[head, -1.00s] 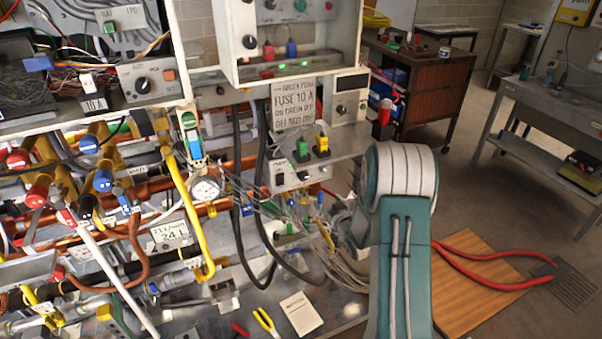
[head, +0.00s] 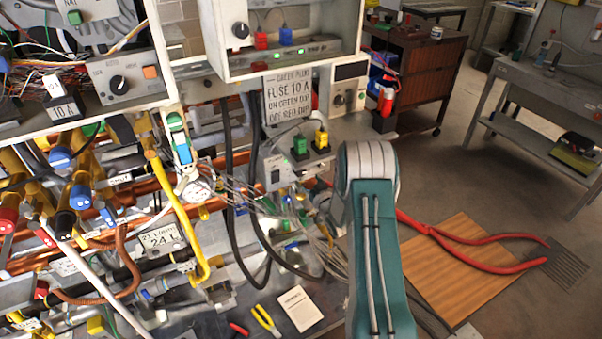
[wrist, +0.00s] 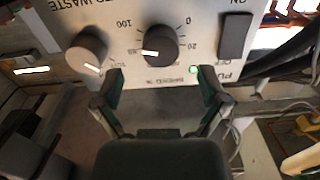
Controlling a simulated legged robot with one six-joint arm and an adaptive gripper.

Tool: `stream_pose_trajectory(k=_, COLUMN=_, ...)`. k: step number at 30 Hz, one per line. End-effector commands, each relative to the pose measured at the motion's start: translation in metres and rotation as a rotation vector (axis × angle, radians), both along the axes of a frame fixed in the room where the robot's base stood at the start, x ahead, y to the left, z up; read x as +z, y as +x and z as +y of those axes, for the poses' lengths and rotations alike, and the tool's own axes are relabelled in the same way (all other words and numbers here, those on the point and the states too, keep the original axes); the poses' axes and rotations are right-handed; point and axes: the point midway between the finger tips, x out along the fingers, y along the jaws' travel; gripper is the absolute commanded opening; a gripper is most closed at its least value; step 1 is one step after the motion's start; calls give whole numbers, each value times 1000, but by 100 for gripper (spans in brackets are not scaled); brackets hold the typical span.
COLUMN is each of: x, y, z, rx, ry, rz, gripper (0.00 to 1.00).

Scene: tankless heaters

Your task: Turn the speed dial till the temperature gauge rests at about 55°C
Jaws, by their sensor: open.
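In the wrist view a black dial (wrist: 158,45) sits on a pale panel (wrist: 205,15), with 0, 20 and 100 printed around it. Its white mark points left in the picture. The label below it is upside down and hard to read; it may be the speed dial. My gripper (wrist: 160,86) is open, its two fingers apart just below the dial and not around it. In the head view my gripper is hidden behind my teal arm.
A grey knob (wrist: 87,52) is left of the dial, and a dark switch (wrist: 235,36) marked ON is right. A green light (wrist: 193,69) glows below right. Cables (head: 300,225) hang left of my arm. Red-handled pliers (head: 470,248) lie on a wooden board (head: 455,285).

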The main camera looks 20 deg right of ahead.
Motion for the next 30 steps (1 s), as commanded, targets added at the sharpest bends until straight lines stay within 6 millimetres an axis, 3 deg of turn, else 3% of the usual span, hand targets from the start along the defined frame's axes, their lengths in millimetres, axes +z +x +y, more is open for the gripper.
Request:
stream_pose_trajectory(k=3, x=0, y=21, z=2, rx=2, ry=0, rz=-2, gripper=93)
stream_pose_trajectory(k=8, x=0, y=39, z=1, rx=-1, ry=0, rz=-1, gripper=93)
stream_pose_trajectory(k=19, x=0, y=45, z=1, rx=-1, ry=1, rz=0, gripper=93)
stream_pose_trajectory(k=24, x=0, y=45, z=1, rx=-1, ry=1, rz=0, gripper=17)
stream_pose_trajectory(k=25, x=0, y=45, z=1, rx=-1, ry=1, rz=0, gripper=10)
stream_pose_trajectory(k=30, x=0, y=45, z=1, rx=-1, ry=0, rz=0, gripper=11)
